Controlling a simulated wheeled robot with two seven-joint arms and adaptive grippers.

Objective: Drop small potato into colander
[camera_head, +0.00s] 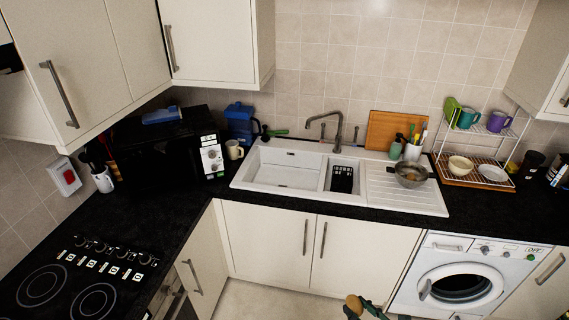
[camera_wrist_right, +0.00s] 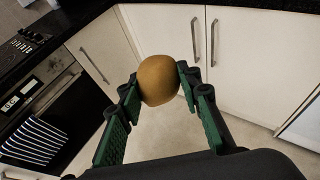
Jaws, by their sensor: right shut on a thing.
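A small brown potato (camera_wrist_right: 158,80) is held between the green fingers of my right gripper (camera_wrist_right: 160,88) in the wrist view. In the head view the potato (camera_head: 353,303) shows at the bottom edge, low in front of the cupboard doors, with part of my right gripper (camera_head: 370,306) beside it. A grey metal colander (camera_head: 411,183) sits on the sink's ribbed drainboard, up and to the right of the potato and apart from it. Something brownish shows inside the colander, too small to tell. My left gripper is not in view.
A white sink (camera_head: 283,172) with a tap (camera_head: 338,130) is left of the colander. Bottles and a utensil pot (camera_head: 413,151) stand behind it. A dish rack (camera_head: 480,150) is to the right. The worktop edge lies between potato and colander; a washing machine (camera_head: 460,283) is below right.

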